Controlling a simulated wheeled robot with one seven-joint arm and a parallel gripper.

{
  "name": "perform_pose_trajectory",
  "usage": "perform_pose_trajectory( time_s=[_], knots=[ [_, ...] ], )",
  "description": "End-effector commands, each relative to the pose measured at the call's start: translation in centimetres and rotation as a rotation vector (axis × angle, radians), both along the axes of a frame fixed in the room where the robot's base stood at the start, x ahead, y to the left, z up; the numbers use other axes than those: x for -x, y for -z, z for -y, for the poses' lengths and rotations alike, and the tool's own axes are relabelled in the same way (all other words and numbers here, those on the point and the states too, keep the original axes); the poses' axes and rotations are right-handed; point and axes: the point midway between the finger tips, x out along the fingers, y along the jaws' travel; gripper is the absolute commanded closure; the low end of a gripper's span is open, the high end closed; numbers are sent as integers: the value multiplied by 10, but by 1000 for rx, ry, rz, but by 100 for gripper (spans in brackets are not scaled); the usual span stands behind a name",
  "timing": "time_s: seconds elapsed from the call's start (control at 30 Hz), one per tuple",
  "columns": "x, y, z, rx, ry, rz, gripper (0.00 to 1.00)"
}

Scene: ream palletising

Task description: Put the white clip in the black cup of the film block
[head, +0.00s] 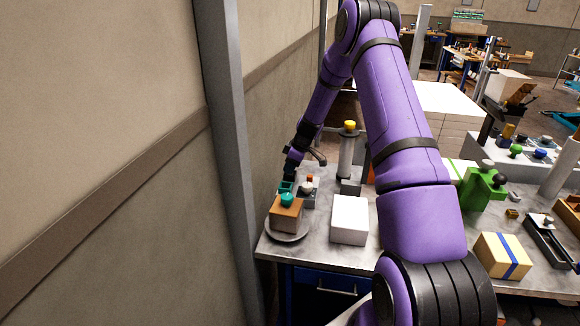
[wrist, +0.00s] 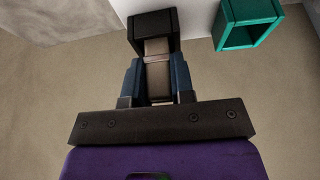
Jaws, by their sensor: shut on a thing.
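In the wrist view my gripper (wrist: 157,80) is shut on a pale clip (wrist: 157,72), which looks grey-beige in the shade between the blue fingers. The clip's far end is at the mouth of the square black cup (wrist: 172,22); I cannot tell how deep it sits. A teal cup (wrist: 224,30) stands to the right of the black cup on the pale film block (wrist: 198,12). In the head view my gripper (head: 289,174) is low over the block (head: 308,200), beside the teal cup (head: 285,187). The black cup and the clip are not clear there.
A brown box with a teal knob (head: 286,214) sits on a round plate (head: 289,236) in front of the block. A white box (head: 350,220) and a grey post with yellow top (head: 346,155) stand to the right. The wall and a grey column (head: 235,150) are close on the left.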

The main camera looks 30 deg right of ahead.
Motion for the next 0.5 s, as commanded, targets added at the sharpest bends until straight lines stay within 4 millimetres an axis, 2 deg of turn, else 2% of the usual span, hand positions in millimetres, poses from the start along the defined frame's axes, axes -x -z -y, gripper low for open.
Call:
perform_pose_trajectory(
  time_s=[0.03, 0.1, 0.13, 0.5],
  knots=[
    [0, 1, 0, 0, 0, 0, 73],
    [0, 1, 0, 0, 0, 0, 57],
    [0, 1, 0, 0, 0, 0, 52],
    [1, -6, 1, 1, 0, 1, 52]
  ],
)
